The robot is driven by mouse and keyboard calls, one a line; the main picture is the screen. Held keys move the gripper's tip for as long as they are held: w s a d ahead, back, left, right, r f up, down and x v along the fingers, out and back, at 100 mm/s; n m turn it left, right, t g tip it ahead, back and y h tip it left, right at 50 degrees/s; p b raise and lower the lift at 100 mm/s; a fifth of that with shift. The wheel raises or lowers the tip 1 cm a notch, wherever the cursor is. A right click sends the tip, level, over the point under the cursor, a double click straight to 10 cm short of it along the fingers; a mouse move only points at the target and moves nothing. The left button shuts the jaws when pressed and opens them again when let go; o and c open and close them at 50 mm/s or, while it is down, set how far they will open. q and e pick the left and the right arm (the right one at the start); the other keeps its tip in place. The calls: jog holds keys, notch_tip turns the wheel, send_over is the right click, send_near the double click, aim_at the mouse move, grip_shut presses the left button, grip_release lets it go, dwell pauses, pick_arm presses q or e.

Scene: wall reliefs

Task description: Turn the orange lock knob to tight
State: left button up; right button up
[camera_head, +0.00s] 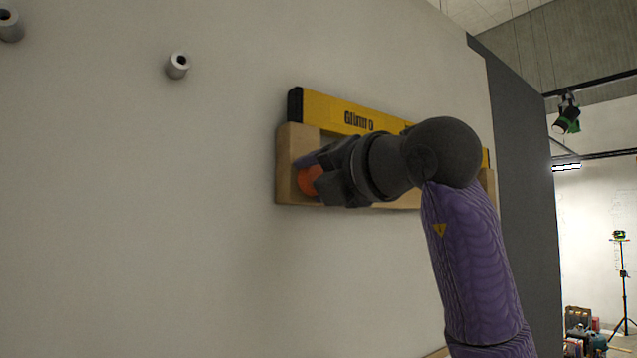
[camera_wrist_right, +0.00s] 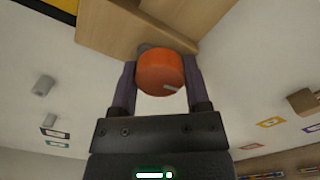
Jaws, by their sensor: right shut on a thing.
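The orange lock knob (camera_head: 309,181) sits at the left end of a wooden rail (camera_head: 285,165) on the wall. In the right wrist view the orange knob (camera_wrist_right: 161,72) shows a short pale mark low on its face. My right gripper (camera_head: 312,172) reaches it from the right, and in the right wrist view its two purple fingers (camera_wrist_right: 160,85) are shut on the knob's sides. In the head view the fingers and the wrist hide part of the knob. My left gripper is in neither view.
A yellow level (camera_head: 335,112) with black lettering lies along the top of the wooden rail. My right arm covers much of the rail. Two grey pegs (camera_head: 178,65) (camera_head: 10,26) stick out of the wall at the upper left. The wall below them is clear.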

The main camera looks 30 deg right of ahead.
jog(key=shift+f+m, duration=0.1)
jog(key=shift+m, duration=0.5)
jog(key=o, duration=1.3)
jog(key=s+b, duration=0.1)
jog(key=s, duration=0.2)
jog(key=s+b, duration=0.1)
jog(key=s, duration=0.2)
jog(key=s+b, duration=0.2)
jog(key=s, duration=0.2)
jog(key=shift+d, duration=0.4)
